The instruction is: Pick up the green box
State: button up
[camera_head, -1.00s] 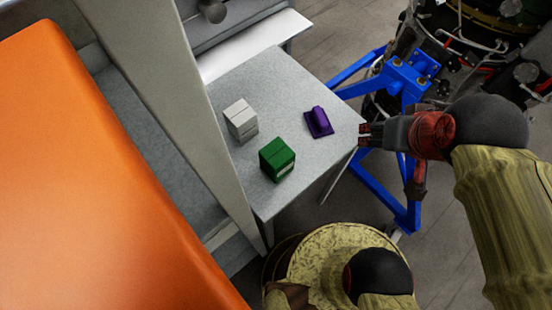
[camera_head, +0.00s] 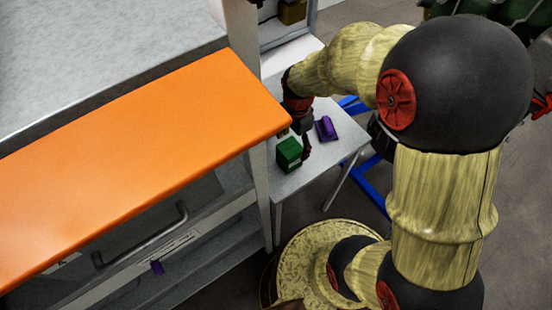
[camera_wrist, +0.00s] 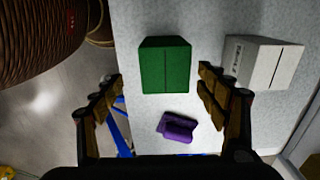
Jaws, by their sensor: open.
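The green box (camera_head: 289,153) stands on a small grey table (camera_head: 327,165). In the wrist view the green box (camera_wrist: 165,65) lies ahead of my gripper (camera_wrist: 160,88), roughly midway between the lines of its two open fingers. The fingers are apart with nothing between them that I can see touching. In the head view my gripper (camera_head: 305,146) is pointing down right beside the green box and partly hides the area behind it. I cannot tell the exact height of the fingertips over the table.
A purple object (camera_head: 326,129) lies on the table, nearer my gripper's base in the wrist view (camera_wrist: 177,127). A white box (camera_wrist: 263,62) stands right of the green box there. An orange-topped bench (camera_head: 130,150) is at the left, and a blue stand (camera_head: 375,200) is beyond the table.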

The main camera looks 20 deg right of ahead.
jog(key=f, duration=0.8)
jog(key=shift+w+a, duration=0.3)
jog(key=shift+a, duration=0.05)
jog(key=c, duration=0.3)
jog(key=c, duration=1.5)
